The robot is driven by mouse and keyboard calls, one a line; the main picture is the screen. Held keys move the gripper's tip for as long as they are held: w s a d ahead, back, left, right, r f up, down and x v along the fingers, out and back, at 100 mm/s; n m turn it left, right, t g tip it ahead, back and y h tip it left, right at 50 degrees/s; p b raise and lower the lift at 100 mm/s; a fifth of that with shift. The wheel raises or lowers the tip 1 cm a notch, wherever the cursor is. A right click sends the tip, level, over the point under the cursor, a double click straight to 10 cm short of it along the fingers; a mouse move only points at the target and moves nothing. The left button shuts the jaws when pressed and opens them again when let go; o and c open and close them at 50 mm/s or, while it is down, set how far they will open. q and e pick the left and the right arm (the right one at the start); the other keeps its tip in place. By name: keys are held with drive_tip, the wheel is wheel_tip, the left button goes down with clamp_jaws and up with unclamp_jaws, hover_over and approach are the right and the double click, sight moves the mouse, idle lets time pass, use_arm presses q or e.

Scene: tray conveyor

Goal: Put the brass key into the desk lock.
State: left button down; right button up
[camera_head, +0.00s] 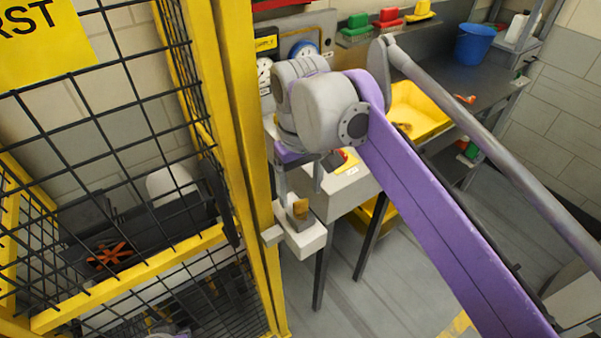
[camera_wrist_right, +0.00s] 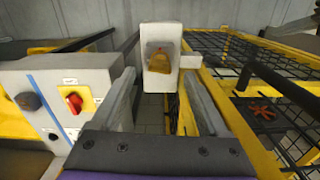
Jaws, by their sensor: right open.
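A brass-coloured piece, which looks like the brass key (camera_head: 300,207), sits in a pale block fixed to the yellow fence post. In the right wrist view the brass piece (camera_wrist_right: 160,62) shows in the block's opening, ahead of and between my fingers. My right gripper (camera_head: 299,191) is open and empty just above the block; its two grey fingers also show in the wrist view (camera_wrist_right: 158,85), spread apart. I cannot clearly make out the desk lock. A grey desk console (camera_wrist_right: 75,75) carries a red knob on a yellow plate (camera_wrist_right: 74,102) and a black fitting (camera_wrist_right: 30,102). My left gripper is not in view.
The yellow post (camera_head: 238,150) and black mesh fence (camera_head: 100,120) stand close on the left. In the head view the console (camera_head: 350,188) is just right of my gripper. A yellow bin (camera_head: 418,108) and a blue bucket (camera_head: 478,44) are on the bench behind.

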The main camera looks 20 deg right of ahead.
sight(300, 201)
drive_tip(key=shift+f, duration=2.25)
clamp_jaws()
drive_tip(key=shift+r, duration=0.15)
drive_tip(key=shift+r+p, duration=1.1)
drive_tip(key=shift+r, duration=0.45)
drive_tip(key=shift+r, duration=0.2)
